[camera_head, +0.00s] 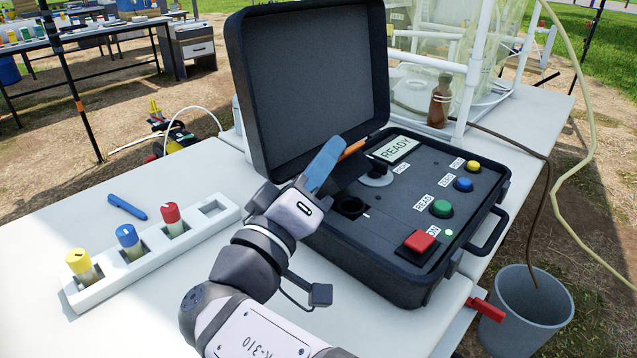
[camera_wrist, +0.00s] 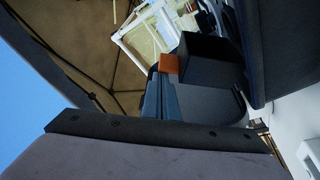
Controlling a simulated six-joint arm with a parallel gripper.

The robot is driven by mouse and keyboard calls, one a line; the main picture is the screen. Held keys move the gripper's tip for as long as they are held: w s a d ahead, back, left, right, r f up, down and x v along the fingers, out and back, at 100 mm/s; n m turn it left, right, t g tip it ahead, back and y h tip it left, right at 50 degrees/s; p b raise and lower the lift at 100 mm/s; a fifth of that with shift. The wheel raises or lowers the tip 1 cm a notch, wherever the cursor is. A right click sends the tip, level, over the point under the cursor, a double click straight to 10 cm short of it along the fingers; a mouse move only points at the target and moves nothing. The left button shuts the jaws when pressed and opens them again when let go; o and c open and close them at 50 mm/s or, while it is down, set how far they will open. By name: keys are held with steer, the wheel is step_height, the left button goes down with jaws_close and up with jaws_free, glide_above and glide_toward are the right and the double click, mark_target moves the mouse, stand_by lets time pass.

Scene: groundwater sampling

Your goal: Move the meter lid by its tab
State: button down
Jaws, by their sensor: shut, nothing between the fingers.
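The meter is a black case (camera_head: 400,262) with its large cover standing open. In the wrist view the orange tab (camera_wrist: 168,64) and the dark lid (camera_wrist: 208,62) lie just beyond the blue fingertips (camera_wrist: 158,88). My gripper hides part of the lid.
The panel carries a READY display (camera_head: 396,149) and red (camera_head: 420,241), green (camera_head: 441,208), blue (camera_head: 463,184) and yellow (camera_head: 473,166) buttons. A white rack (camera_head: 146,262) with three capped vials and a blue pen (camera_head: 127,207) lie left. A grey bucket (camera_head: 527,310) stands lower right.

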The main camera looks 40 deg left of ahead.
steer(key=shift+d+f+m+t+h+b, duration=0.25)
steer(key=shift+d+f+m+b, duration=0.35)
steer(key=shift+b, duration=1.1)
steer(key=shift+d+f+m+t+h+b, duration=0.25)
steer(key=shift+d+m+b, duration=0.4)
steer(key=shift+b, duration=1.05)
steer(key=d+m+b, duration=0.1)
steer(key=b, duration=0.2)
steer(key=f+m+h+b, duration=0.1)
steer(key=m+b, duration=0.1)
steer(key=b, duration=0.1)
steer(key=d+f+m+b, duration=0.1)
steer(key=m+b, duration=0.1)
steer(key=b, duration=0.2)
steer(key=shift+d+t+h, duration=0.3)
steer(key=shift+h, duration=0.1)
steer(key=shift+d+f+b, duration=0.15)
steer(key=shift+d+b, duration=0.3)
steer(key=shift+b, duration=0.8)
